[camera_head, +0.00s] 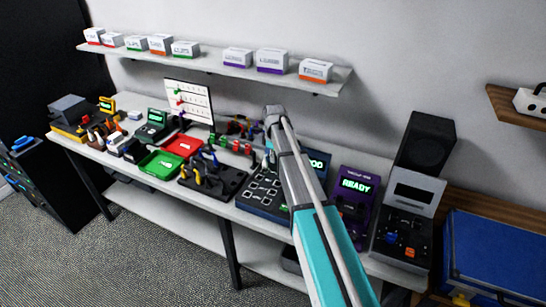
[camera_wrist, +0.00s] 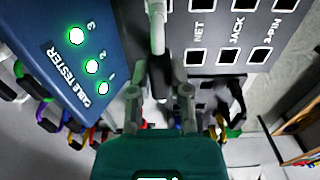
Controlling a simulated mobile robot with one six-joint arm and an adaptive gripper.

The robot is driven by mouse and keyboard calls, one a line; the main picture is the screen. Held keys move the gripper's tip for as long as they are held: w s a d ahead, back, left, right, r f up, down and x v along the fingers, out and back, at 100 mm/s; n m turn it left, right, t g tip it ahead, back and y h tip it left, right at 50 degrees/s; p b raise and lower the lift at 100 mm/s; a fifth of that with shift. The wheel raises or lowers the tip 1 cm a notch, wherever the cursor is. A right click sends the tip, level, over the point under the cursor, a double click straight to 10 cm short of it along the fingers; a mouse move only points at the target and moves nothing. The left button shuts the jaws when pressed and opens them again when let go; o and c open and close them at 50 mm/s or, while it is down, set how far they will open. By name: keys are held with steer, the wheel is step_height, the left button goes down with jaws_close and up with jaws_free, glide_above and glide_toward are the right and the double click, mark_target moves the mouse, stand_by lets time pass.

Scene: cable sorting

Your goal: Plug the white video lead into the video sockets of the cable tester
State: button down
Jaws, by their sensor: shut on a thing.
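The cable tester shows in the wrist view with a blue panel (camera_wrist: 62,45), three lit green lights marked 1, 2 and 3, and a grey socket face with rows marked NET, JACK and 3-PIN. In the head view the tester (camera_head: 262,193) stands on the bench, its screen partly hidden by my arm and reading "OOD". The white lead (camera_wrist: 157,18) runs up from between the fingers. The plug tip and its socket are hidden, so I cannot tell how they meet.
A purple tester reading READY (camera_head: 355,190) and a grey device (camera_head: 407,215) stand right of the cable tester. A black pliers stand (camera_head: 228,188), a red tray (camera_head: 182,147) and a green tray (camera_head: 160,164) lie to its left. Coloured leads (camera_wrist: 68,128) lie close by in the wrist view.

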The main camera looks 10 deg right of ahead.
steer(key=shift+f+b, duration=0.45)
stand_by(1.1)
steer(key=c, duration=0.5)
jaws_free()
steer(key=o, duration=0.5)
steer(key=shift+r, duration=0.15)
steer(key=shift+r+p, duration=3.9)
steer(key=shift+p, duration=0.1)
